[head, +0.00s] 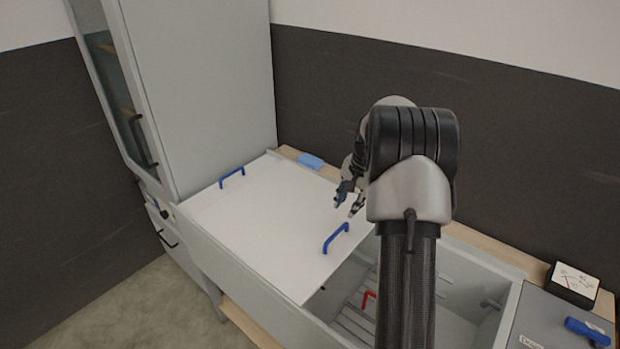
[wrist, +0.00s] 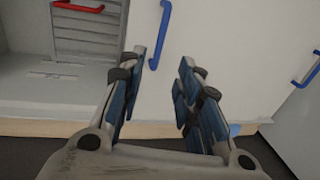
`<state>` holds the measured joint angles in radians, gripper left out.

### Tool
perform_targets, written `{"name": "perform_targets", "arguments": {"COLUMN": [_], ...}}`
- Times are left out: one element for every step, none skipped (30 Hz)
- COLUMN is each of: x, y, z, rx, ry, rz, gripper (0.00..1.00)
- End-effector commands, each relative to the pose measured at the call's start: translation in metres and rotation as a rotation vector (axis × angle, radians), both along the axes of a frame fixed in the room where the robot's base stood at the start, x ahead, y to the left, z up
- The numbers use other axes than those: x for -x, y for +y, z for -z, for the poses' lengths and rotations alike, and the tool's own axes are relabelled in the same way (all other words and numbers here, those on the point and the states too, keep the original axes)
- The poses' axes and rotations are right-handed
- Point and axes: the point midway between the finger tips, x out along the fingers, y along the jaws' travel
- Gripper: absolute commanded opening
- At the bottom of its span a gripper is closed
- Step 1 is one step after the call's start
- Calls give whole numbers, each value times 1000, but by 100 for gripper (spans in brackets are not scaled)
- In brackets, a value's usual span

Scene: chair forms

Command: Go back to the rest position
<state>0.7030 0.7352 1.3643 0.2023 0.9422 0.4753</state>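My gripper (head: 349,200) is open and empty, with a clear gap between its fingers. In the head view it hangs above the white panel (head: 270,220), close to a blue handle (head: 336,238) on that panel. In the wrist view the two fingers (wrist: 165,100) spread apart over the white panel, and the blue handle (wrist: 160,35) shows beyond the left finger, apart from it. My arm hides part of the bench behind it in the head view.
A second blue handle (head: 232,177) is on the panel's far left. Right of the panel is an open bin with a red handle (head: 368,300). A tall grey cabinet (head: 200,90) stands at left.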

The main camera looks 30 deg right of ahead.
Motion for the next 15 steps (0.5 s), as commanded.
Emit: {"name": "perform_targets", "arguments": {"x": [0, 0, 0, 0, 0, 0, -1, -1, -2, -2, -2, -1, 1, 4, 9], "y": [0, 0, 0, 0, 0, 2, 4, 8, 16, 24, 33, 49, 62, 77, 97], "z": [0, 0, 0, 0, 0, -2, -4, -9, -17, -25, -34, -49, -61, -72, -88], "rx": [0, 0, 0, 0, 0, 2, 4, 8, 16, 23, 31, 45, 57, 68, 87], "ry": [0, 0, 0, 0, 0, -1, -2, -3, -8, -11, -14, -20, -26, -31, -39], "rz": [0, 0, 0, 0, -1, -5, -11, -22, -42, -63, -88, -129, -163, -199, -252], "gripper": [31, 31, 31, 31, 31, 31, 31, 31, 31, 31, 31, 31, 31, 31, 31]}}
